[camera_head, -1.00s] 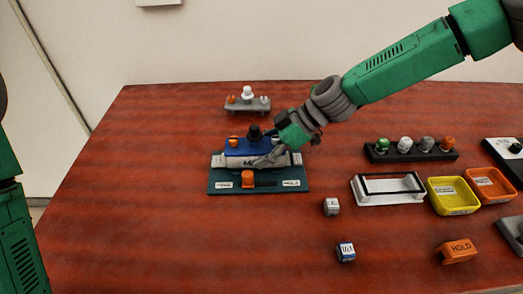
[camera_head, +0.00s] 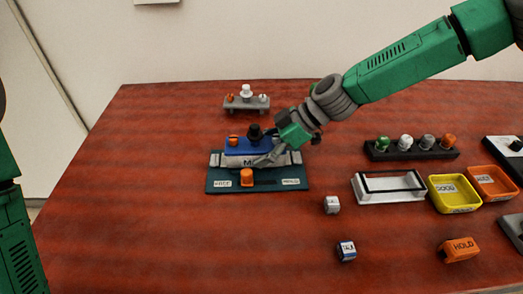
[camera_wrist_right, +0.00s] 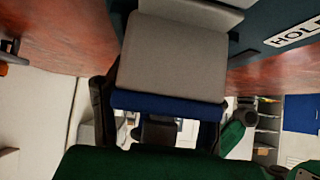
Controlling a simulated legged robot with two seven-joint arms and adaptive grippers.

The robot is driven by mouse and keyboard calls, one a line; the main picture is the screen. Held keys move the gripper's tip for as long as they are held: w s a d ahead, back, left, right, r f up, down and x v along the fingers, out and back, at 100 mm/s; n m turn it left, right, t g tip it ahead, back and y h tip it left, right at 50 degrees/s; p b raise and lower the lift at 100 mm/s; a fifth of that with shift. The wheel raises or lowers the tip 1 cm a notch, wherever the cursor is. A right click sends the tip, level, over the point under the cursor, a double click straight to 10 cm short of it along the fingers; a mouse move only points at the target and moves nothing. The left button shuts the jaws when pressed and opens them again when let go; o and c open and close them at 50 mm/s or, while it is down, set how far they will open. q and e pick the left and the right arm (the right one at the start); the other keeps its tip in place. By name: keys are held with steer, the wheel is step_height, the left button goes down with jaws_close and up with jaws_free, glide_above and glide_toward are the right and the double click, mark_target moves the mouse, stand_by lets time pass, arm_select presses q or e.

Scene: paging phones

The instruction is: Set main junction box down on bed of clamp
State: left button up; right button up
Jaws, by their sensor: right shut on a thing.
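The main junction box (camera_head: 242,146) is blue, with a black knob and an orange knob on top and a partly covered "M" on its front. It is at the clamp (camera_head: 215,184), a dark teal base with grey jaws, an orange knob and two white labels. My right gripper (camera_head: 270,157) is shut on the right part of the box. I cannot tell whether the box's underside touches the bed. My left gripper is out of view.
A grey stand (camera_head: 246,106) with small knobs is behind the clamp. To the right are a black rack of knobs (camera_head: 410,154), a white tray (camera_head: 390,198), a yellow bin (camera_head: 454,210) and an orange bin (camera_head: 492,199). Small labelled blocks lie in front. The left tabletop is clear.

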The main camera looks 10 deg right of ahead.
mark_target(262, 134)
stand_by(0.4)
steer(key=shift+f+b, duration=0.15)
steer(key=shift+b, duration=0.25)
steer(key=o, duration=1.7)
steer(key=shift+r+p, duration=1.7)
steer(key=shift+r, duration=1.1)
steer(key=shift+r, duration=0.1)
